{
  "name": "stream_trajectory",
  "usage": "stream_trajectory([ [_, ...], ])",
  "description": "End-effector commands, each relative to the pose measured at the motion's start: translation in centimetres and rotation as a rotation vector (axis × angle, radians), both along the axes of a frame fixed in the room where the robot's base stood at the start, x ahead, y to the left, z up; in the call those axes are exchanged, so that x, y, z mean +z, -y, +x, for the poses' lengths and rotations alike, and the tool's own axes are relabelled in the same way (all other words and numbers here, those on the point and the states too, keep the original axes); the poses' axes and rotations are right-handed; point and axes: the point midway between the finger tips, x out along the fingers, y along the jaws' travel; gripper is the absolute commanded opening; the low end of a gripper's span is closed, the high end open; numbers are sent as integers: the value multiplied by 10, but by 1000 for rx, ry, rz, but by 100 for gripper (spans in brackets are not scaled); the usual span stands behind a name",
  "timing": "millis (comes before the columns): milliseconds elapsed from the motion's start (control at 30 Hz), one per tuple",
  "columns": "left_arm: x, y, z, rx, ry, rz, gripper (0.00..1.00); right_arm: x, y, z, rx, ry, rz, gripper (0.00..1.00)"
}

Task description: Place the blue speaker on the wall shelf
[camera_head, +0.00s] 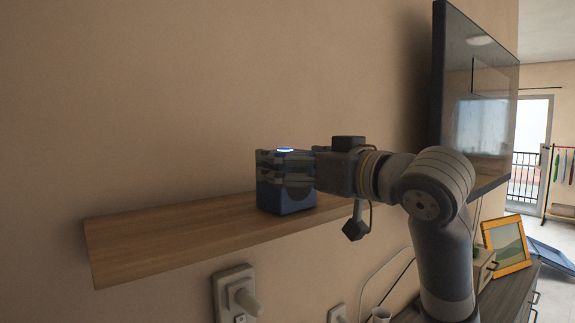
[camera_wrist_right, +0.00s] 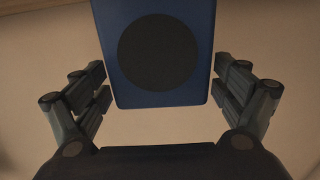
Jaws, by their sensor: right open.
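The blue speaker (camera_head: 285,197) stands upright on the wooden wall shelf (camera_head: 175,235), towards the shelf's right part. A light ring shows on its top. My right gripper (camera_head: 283,172) is at the speaker with its fingers around its upper part. In the right wrist view the speaker (camera_wrist_right: 157,90), with a round dark grille, is between the open fingers of my right gripper (camera_wrist_right: 160,95). A gap shows on the left and right of the speaker there, though the right fingers are close to it. My left gripper is not in view.
A wall-mounted TV (camera_head: 478,95) is to the right of the shelf. Below are wall sockets with plugs (camera_head: 238,293), a cabinet (camera_head: 505,297) and a yellow picture frame (camera_head: 506,245). The left part of the shelf is bare.

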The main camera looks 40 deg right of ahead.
Motion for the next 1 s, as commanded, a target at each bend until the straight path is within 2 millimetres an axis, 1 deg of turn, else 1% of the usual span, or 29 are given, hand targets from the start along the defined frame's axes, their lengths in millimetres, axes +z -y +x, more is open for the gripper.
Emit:
stream_trajectory([
  [33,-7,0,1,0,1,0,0,-2,1,-12,-3,8,-3,91],
  [300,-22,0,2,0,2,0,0,-2,6,-70,-3,7,-4,91],
  [400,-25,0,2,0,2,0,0,-1,7,-86,-4,6,-3,91],
  [500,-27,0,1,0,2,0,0,-1,8,-97,-1,4,-3,91],
  [667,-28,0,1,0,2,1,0,-1,8,-104,-1,1,-2,91],
  [1000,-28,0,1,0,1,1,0,-1,8,-104,-1,1,-2,91],
])
